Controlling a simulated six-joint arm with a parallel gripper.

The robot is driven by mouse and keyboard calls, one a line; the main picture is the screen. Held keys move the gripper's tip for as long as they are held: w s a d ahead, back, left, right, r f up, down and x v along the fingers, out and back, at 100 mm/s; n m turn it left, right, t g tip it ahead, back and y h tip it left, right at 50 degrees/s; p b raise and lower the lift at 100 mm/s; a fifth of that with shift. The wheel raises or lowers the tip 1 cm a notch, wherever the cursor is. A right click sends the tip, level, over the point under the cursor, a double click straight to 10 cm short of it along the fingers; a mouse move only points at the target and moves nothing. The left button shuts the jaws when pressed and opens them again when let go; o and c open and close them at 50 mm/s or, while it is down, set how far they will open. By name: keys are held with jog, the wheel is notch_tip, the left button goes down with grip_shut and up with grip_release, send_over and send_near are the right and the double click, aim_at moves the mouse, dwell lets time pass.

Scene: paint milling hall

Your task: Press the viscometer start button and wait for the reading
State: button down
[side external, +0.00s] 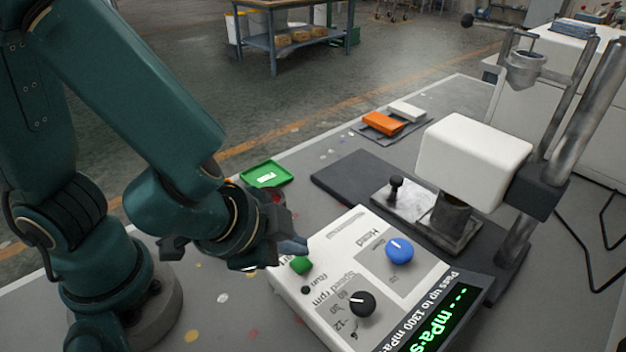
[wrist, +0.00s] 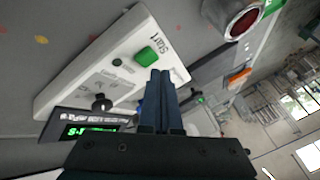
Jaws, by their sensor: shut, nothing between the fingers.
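The viscometer's white control box (side external: 335,270) stands on the grey table. Its green start button (side external: 300,265) is at the box's far left corner; it also shows in the wrist view (wrist: 146,56), beside the word "Start". The green display (side external: 450,318) reads dashes and "mPa·s"; part of it shows in the wrist view (wrist: 88,130). My gripper (side external: 292,247) is shut and empty, with its fingertips close by the start button. In the wrist view the shut fingers (wrist: 161,80) end just beside the button; I cannot tell whether they touch it.
A black knob (side external: 362,304) and a blue knob (side external: 400,250) sit on the box. The white measuring head (side external: 475,158) on its metal stand is behind it. A green tray (side external: 266,174) and orange block (side external: 383,123) lie farther back. Paint specks dot the clear table at front left.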

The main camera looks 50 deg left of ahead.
aim_at(296, 264)
jog(key=shift+f, duration=0.2)
jog(key=shift+f, duration=0.25)
jog(key=shift+f, duration=0.45)
dwell(0.5)
jog(key=shift+r, duration=0.9)
jog(key=shift+r, duration=2.55)
